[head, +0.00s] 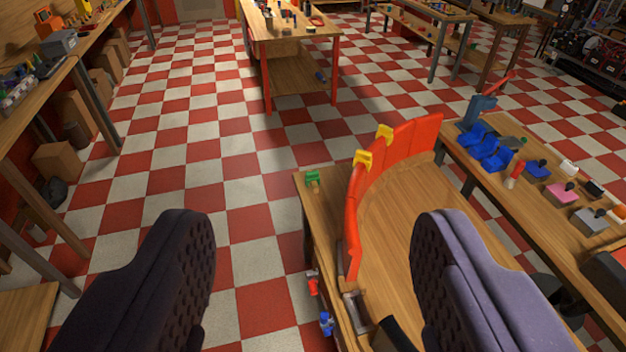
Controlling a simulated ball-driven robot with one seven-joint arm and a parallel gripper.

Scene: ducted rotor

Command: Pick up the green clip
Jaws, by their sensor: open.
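A small green clip (312,177) sits at the far left corner of the wooden table in front of me, just outside the curved red wall. My gripper (315,265) is open, with its two dark padded fingers wide apart and nothing between them. The clip shows beyond the fingertips, in the gap between them, well ahead of the gripper and not touching it.
The curved red wall (400,150) stands on the wooden table (415,235), with yellow clips (363,159) on its top edge. A red clip (313,284) and a blue clip (326,323) are at the table's left side. A bench (550,205) with blue parts stands right. Checkered floor lies open left.

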